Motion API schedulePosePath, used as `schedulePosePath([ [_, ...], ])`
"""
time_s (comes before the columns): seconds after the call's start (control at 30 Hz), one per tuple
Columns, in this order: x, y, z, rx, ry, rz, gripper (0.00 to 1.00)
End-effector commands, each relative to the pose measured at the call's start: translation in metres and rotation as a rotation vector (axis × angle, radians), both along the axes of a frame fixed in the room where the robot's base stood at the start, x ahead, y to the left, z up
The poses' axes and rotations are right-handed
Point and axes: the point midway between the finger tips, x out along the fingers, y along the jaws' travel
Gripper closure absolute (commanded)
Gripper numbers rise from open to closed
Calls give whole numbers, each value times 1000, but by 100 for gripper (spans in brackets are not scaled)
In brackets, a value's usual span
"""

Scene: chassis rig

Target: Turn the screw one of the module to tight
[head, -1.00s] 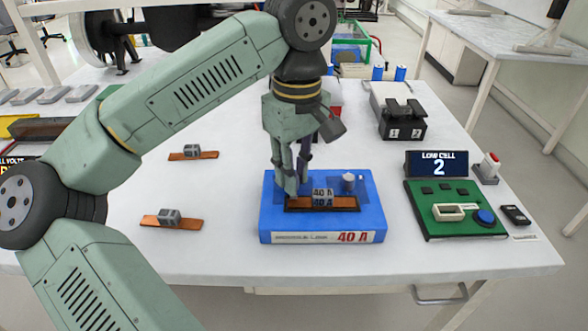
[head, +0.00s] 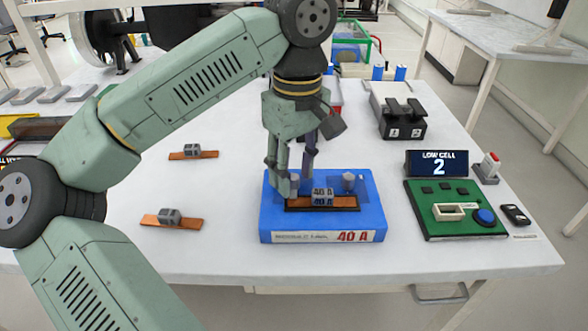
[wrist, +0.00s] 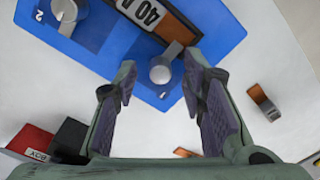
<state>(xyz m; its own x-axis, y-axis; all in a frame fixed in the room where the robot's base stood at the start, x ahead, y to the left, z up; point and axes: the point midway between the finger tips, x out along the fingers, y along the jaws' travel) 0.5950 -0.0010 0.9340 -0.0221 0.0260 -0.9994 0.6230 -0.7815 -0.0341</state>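The blue module (head: 325,227) labelled 40 A sits at the front middle of the table, with a grey 40 A block (head: 322,196) on its copper bar. In the wrist view, screw one (wrist: 163,70) is a round grey knob with a lever, beside a printed 1. Screw two (wrist: 64,12) is near the top left edge; in the head view it stands right of the block (head: 348,181). My gripper (head: 294,176) is open over the module's left side. In the wrist view its fingertips (wrist: 158,72) appear either side of screw one. Contact or height cannot be told.
Two copper strips with grey blocks (head: 170,217) (head: 193,152) lie to the left. A green panel (head: 455,210) and a display reading LOW CELL 2 (head: 437,164) stand to the right. A black two-slot unit (head: 403,125) is behind.

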Motion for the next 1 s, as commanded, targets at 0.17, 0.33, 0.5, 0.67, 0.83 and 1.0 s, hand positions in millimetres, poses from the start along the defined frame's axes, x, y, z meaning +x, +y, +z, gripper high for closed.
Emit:
schedulePosePath([
  [0.17, 1, -1, 28, 2, -5, 3, 62],
  [0.33, 2, -1, 66, 4, -5, 6, 62],
  [0.5, 2, -2, 96, 3, -4, 4, 62],
  [0.67, 3, -3, 112, 1, -2, 3, 62],
  [0.83, 2, -3, 117, 1, -1, 0, 62],
  [1.0, 2, -3, 117, 0, -1, 0, 62],
])
